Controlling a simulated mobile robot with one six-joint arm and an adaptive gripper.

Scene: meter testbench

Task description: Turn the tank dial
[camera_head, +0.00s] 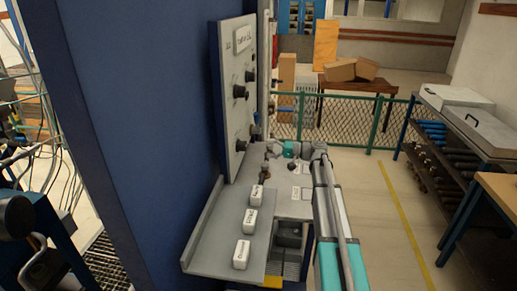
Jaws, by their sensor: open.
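An upright grey panel (234,58) stands on the left side of the bench and carries several black knobs. Upper knobs (249,76) and (239,92) and a lower knob (240,146) stick out from its face. The labels are too small to read, so I cannot tell which knob is the tank dial. My arm reaches up from the bottom right and bends left at its teal wrist. My gripper (265,171) is small and dark, low in front of the panel's far lower part, above the bench. It appears apart from the knobs, open and empty.
Several white labelled blocks (242,254) stand on the grey bench shelf (205,254) below the panel. A large blue cabinet side (140,130) fills the left. A green mesh fence (340,118) and shelving (465,125) stand beyond. Open floor lies right of my arm.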

